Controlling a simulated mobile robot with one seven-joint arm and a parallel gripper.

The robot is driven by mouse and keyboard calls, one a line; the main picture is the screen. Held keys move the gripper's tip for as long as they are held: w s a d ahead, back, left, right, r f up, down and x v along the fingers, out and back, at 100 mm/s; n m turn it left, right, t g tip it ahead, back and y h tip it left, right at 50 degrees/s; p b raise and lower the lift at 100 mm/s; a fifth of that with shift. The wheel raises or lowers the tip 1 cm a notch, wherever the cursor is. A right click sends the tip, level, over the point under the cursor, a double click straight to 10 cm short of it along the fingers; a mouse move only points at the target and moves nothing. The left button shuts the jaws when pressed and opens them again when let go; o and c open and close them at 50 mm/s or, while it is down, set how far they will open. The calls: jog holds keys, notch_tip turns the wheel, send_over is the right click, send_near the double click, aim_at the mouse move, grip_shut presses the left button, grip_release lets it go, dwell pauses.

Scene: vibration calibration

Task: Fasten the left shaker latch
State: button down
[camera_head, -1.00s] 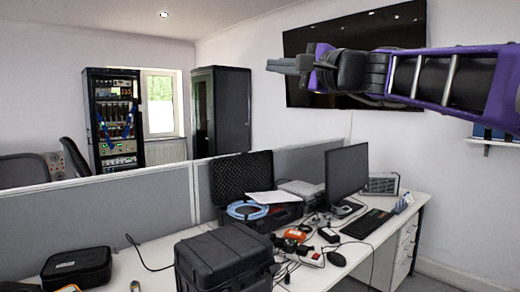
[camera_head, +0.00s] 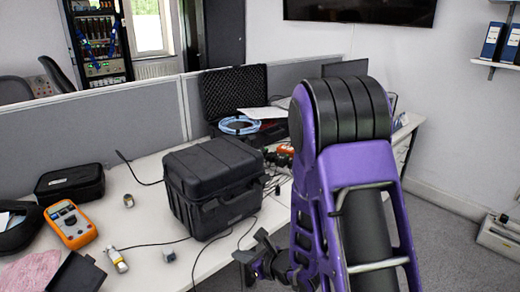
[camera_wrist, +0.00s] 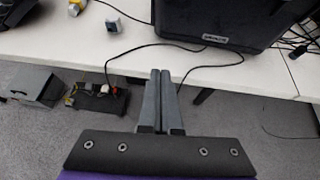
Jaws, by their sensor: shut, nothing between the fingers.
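The black hard case (camera_head: 205,172), which I take to be the shaker case, stands with its lid down on the white desk. Its front carries a handle and latches, too small and dark to tell fastened from open. Its lower front shows at the upper right of the wrist view (camera_wrist: 225,14), with a small label; no latch is clear there. My gripper (camera_head: 242,257) is low by the desk's front edge, apart from the case. In the wrist view my gripper (camera_wrist: 160,72) is shut and empty, its fingers pointing toward the desk edge.
An orange multimeter (camera_head: 70,224), a black pouch (camera_head: 70,184) and small metal parts lie left of the case. Cables run across the desk (camera_head: 150,215) and hang over its edge. An open case (camera_head: 235,95) stands behind.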

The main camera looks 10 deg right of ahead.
aim_at(209, 206)
notch_tip(209, 206, up, 8)
jog(key=s+d+m+t, duration=0.1)
jog(key=s+t, duration=0.1)
jog(key=shift+d+f, duration=0.2)
jog(key=w+a, duration=0.6)
jog(key=w, duration=0.3)
jog(key=shift+w+a, duration=0.2)
jog(key=shift+w, duration=0.15)
